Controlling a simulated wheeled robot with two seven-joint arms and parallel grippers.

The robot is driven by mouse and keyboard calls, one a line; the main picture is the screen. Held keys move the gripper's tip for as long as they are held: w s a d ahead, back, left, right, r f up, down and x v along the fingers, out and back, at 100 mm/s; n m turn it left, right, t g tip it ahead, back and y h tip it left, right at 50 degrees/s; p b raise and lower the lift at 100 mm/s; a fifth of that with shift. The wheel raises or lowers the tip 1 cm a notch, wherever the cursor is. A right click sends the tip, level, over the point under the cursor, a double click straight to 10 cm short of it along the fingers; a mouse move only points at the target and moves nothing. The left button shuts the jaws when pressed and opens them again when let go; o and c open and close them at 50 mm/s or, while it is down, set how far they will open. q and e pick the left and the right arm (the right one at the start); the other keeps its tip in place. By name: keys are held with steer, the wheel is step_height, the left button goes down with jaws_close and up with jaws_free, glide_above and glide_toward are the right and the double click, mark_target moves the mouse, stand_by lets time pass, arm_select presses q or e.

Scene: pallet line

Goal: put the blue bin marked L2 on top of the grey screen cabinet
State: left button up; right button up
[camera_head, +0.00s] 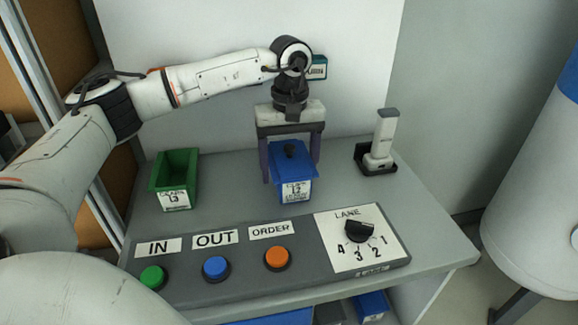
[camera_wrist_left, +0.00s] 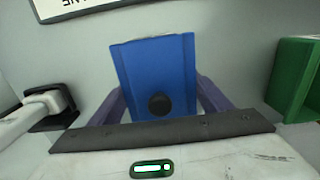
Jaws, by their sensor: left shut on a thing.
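The blue bin (camera_head: 293,178) has a white front label that seems to read L2, and a dark knob on its top. My left gripper (camera_head: 291,165) comes down from above and is shut on the blue bin, one purple finger along each side. In the left wrist view the blue bin (camera_wrist_left: 156,75) sits between the fingers (camera_wrist_left: 157,105). Whether the bin touches the counter or hangs just above it, I cannot tell. I do not make out a grey screen cabinet in either view. My right gripper is not in view.
A green bin (camera_head: 175,180) stands on the grey counter (camera_head: 232,180) at left. A white handheld device in a dark stand (camera_head: 380,150) is at right. A panel with buttons and a lane dial (camera_head: 359,231) runs along the front. A white tank (camera_head: 535,190) stands far right.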

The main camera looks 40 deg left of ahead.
arm_select(q)
steer(key=shift+f, duration=0.15)
steer(key=o, duration=1.6)
step_height(320, 180, up, 12)
steer(key=shift+w+r, duration=0.1)
steer(key=shift+r, duration=0.05)
